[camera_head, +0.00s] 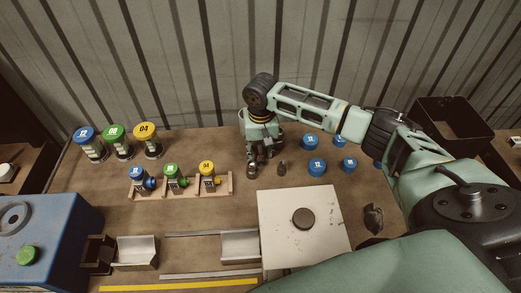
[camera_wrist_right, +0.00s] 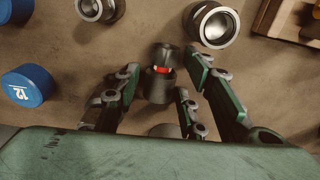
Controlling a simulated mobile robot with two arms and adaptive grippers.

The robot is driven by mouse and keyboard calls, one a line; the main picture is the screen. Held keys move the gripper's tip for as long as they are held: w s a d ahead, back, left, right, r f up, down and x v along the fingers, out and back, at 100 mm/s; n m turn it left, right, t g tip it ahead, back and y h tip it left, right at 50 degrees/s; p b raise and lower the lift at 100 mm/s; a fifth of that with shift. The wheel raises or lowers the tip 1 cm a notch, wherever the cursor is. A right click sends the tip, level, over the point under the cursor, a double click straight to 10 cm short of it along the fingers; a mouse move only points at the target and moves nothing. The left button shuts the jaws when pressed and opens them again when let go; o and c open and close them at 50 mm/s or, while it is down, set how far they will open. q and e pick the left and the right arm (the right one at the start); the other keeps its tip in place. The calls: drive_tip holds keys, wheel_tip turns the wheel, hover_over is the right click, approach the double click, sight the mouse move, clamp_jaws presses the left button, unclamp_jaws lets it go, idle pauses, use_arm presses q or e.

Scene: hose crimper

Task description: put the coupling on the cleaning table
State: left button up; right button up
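My right gripper (camera_head: 256,160) points down over the brown worktop, left of the blue caps. In the right wrist view its fingers (camera_wrist_right: 166,92) are spread apart. A small dark cylindrical part with a red band (camera_wrist_right: 158,84), probably the coupling, stands between them, with a gap visible at its sides. I cannot make it out clearly in the head view. A small dark fitting (camera_head: 282,168) stands just right of the gripper. A pale square plate (camera_head: 275,240) with a dark round disc (camera_head: 303,218) lies in front; I cannot tell whether it is the cleaning table. My left gripper is out of view.
Metal rings (camera_wrist_right: 215,25) stand close to the fingers. Blue caps (camera_head: 317,166) stand to the right. A wooden rack (camera_head: 188,190) with labelled parts and several capped jars (camera_head: 118,141) are left. A blue machine (camera_head: 50,235) is front left, a black bin (camera_head: 455,125) back right.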

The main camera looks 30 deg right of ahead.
sight(260, 152)
drive_tip(key=shift+o, duration=0.3)
wheel_tip(260, 152, up, 12)
drive_tip(key=b, duration=0.2)
drive_tip(key=shift+s+r, duration=0.15)
drive_tip(key=shift+a, duration=0.1)
idle(0.5)
